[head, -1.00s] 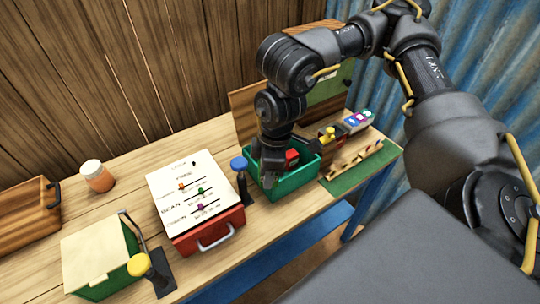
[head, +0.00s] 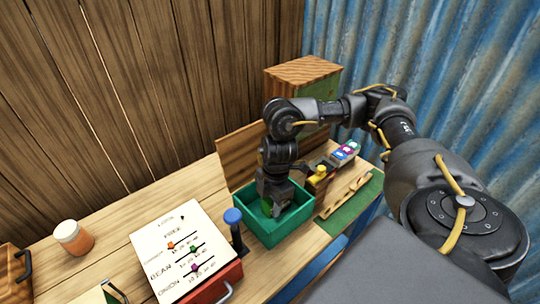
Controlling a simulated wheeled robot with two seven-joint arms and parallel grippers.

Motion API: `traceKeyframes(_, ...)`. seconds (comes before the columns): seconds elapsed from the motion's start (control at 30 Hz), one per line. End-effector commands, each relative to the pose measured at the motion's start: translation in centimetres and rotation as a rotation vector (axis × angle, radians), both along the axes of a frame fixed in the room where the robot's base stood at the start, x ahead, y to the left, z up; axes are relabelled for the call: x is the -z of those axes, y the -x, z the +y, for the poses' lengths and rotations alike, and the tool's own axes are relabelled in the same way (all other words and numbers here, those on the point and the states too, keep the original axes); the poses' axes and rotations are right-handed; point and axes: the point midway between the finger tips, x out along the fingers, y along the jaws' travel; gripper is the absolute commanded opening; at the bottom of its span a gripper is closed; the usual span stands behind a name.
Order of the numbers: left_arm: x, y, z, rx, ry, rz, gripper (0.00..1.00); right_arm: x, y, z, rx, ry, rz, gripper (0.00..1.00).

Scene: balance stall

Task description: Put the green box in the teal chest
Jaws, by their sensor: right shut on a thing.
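The teal chest (head: 266,233) stands open on the table, with its wooden lid (head: 238,156) raised at the back. My right gripper (head: 276,208) reaches down inside the chest and is shut on the green box (head: 266,207). Only a small part of the green box shows, since the fingers and the chest wall cover much of it. I cannot tell whether it touches the chest floor. My left gripper is out of view.
A blue-knobbed lever (head: 234,217) stands just left of the chest. Farther left are a red box with a slider panel (head: 180,252) and an orange jar (head: 73,238). A yellow-topped item (head: 319,172) and a green mat (head: 352,206) lie to the right.

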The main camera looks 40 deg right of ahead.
Motion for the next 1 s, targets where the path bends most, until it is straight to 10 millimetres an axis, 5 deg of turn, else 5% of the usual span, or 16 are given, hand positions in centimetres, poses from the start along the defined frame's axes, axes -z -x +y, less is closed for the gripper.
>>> traceKeyframes(0.2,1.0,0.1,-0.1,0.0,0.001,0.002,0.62,4.2,-2.4,-1.9,0.004,-0.001,0.003,0.13)
traceKeyframes(1.0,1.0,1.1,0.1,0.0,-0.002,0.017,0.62,8.9,-3.8,-2.9,-0.003,-0.001,0.0,0.13)
